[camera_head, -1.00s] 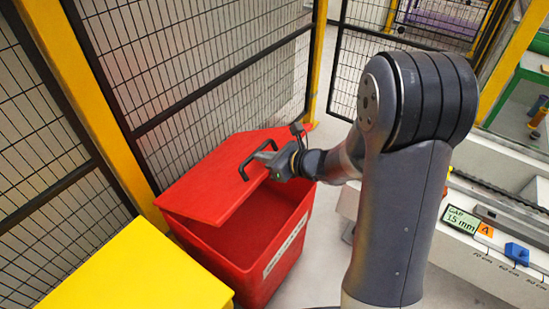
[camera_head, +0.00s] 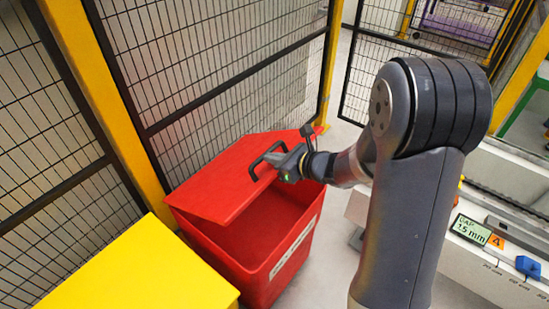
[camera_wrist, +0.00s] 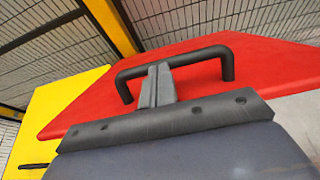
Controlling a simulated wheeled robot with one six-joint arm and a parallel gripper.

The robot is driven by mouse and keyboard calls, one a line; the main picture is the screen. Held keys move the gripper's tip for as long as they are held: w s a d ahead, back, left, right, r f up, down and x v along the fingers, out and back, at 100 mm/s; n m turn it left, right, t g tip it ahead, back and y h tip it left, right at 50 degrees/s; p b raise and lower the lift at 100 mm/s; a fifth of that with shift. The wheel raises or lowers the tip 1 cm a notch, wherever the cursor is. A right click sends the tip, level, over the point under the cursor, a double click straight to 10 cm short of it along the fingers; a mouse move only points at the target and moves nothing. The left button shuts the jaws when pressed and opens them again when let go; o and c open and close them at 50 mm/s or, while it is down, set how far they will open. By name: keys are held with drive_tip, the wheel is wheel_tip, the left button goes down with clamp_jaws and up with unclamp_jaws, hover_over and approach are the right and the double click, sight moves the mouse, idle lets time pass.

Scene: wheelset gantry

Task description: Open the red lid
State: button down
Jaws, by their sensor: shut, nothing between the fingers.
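The red lid (camera_head: 232,180) is tilted up partway from the red bin (camera_head: 252,268), so the dark red inside shows below its raised edge. A black bar handle (camera_head: 253,168) stands on the lid. My gripper (camera_head: 278,161) is at the handle, with its fingers shut and nothing between them. In the wrist view the closed fingers (camera_wrist: 157,84) reach up to the handle's crossbar (camera_wrist: 190,56) and overlap it. Whether they touch it is unclear. The lid also fills the middle of the wrist view (camera_wrist: 255,70).
A yellow box top (camera_head: 140,270) sits left of the red bin. A black mesh fence (camera_head: 220,70) with yellow posts (camera_head: 95,90) stands close behind. A pale bench (camera_head: 500,265) with a gap display (camera_head: 470,229) lies right of my arm. Some grey floor shows between bin and bench.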

drive_tip(key=shift+w+a+r+p, duration=0.15)
drive_tip(key=shift+a+r+p, duration=0.15)
drive_tip(key=shift+r+p, duration=0.15)
